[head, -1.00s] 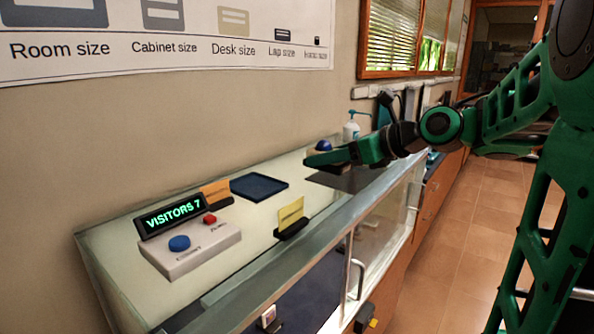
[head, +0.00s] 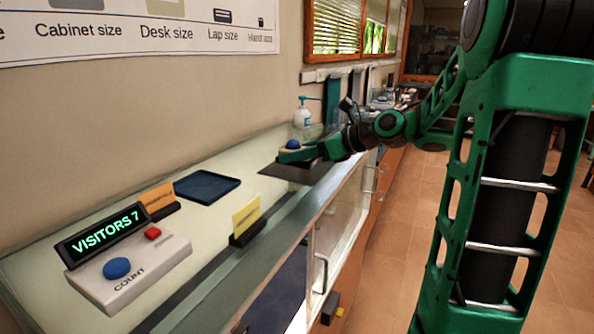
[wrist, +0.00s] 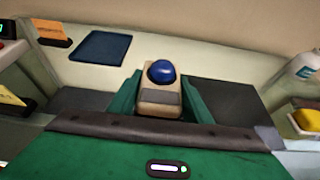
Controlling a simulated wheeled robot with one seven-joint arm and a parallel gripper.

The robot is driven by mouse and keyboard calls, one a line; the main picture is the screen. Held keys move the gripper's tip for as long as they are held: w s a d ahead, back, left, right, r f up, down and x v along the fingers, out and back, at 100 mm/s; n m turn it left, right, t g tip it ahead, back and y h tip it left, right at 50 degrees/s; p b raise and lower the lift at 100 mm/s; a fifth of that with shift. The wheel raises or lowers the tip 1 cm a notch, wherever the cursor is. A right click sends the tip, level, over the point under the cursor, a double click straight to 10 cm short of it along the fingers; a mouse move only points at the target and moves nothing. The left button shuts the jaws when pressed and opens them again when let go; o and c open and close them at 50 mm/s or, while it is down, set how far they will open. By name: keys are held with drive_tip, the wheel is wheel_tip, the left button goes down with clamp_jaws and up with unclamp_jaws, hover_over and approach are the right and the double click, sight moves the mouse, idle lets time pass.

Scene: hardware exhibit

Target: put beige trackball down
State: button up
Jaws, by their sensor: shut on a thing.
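The beige trackball (wrist: 160,103) is a beige block with a blue ball on top. In the wrist view it sits upright between the two green fingers of my gripper (wrist: 158,100), which is shut on it. In the head view my gripper (head: 300,154) is over the dark grey mat (head: 277,171) on the glass counter. There the blue ball shows above the fingers, and most of the beige body is hidden. I cannot tell whether its underside touches the mat.
A dark blue tray (head: 207,187) lies on the counter (head: 220,160) to the left. A visitor counter box (head: 131,270), an orange card (head: 157,198) and a yellow card (head: 246,219) stand nearer. A pump bottle (head: 302,113) stands behind; a yellow sponge (wrist: 307,118) is at right.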

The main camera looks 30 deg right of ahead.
sight(300, 178)
drive_tip(key=shift+w+d+f, duration=0.25)
drive_tip(key=shift+d+f, duration=0.15)
drive_tip(key=shift+d, duration=0.2)
drive_tip(key=shift+f, duration=2)
drive_tip(key=shift+f, duration=0.1)
drive_tip(key=o, duration=1.2)
drive_tip(key=shift+s+d, duration=0.1)
drive_tip(key=shift+s, duration=0.05)
drive_tip(key=v, duration=1.1)
drive_tip(key=shift+s+d+r, duration=0.2)
drive_tip(key=shift+s+r, duration=0.05)
